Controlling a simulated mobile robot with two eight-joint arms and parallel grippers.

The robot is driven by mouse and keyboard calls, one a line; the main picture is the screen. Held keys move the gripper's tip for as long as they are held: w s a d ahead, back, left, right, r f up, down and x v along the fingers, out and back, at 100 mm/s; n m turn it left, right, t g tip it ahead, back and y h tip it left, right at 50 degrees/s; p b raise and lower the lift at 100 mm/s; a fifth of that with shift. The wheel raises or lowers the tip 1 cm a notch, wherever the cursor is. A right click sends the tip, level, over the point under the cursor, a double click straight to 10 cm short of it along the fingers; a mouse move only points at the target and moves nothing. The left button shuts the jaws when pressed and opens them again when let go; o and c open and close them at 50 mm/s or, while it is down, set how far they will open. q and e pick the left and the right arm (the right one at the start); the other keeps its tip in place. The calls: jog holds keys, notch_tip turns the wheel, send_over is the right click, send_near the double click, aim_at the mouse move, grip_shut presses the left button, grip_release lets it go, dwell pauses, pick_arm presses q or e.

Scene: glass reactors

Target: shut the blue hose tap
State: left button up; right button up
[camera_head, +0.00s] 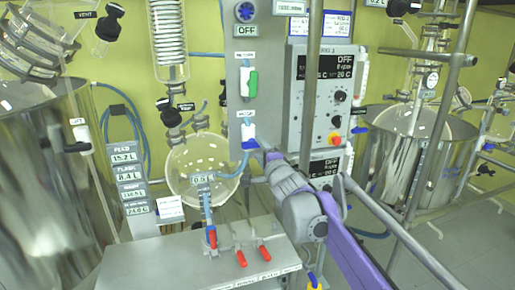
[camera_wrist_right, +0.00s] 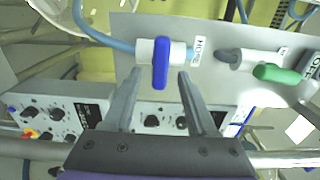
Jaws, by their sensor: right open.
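The blue hose tap is on the grey upright panel in the head view; its blue handle (camera_head: 250,145) lies below a white body (camera_head: 248,131). In the right wrist view, the blue handle (camera_wrist_right: 161,63) lies across the white body (camera_wrist_right: 146,49) and the blue hose line. My right gripper (camera_head: 264,151) is open at the tap, its arm coming from the lower right. In the right wrist view the handle shows between its two fingertips (camera_wrist_right: 160,74); I cannot tell whether they touch it. My left gripper is out of view.
A green tap (camera_head: 252,84) sits above on the same panel, its handle along its body. A control box (camera_head: 325,90) stands right of the panel. A round glass flask (camera_head: 195,165) hangs to the left. A metal bench with red-handled valves (camera_head: 241,258) is below.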

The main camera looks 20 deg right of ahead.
jog(key=s, duration=0.8)
jog(key=shift+d, duration=0.15)
jog(key=s+a+f+n+g+p, duration=0.1)
jog(key=s+f+n+g+p, duration=0.3)
jog(key=s+f+n, duration=0.5)
jog(key=s+a+f+n+g+p, duration=0.2)
jog(key=s+f+n+g, duration=0.6)
jog(key=s+f, duration=0.9)
jog(key=s+p, duration=0.2)
jog(key=s, duration=0.6)
jog(key=shift+a+f+n+g+h, duration=0.2)
jog(key=shift+f+n+g+h, duration=0.1)
jog(key=shift+f+n, duration=0.1)
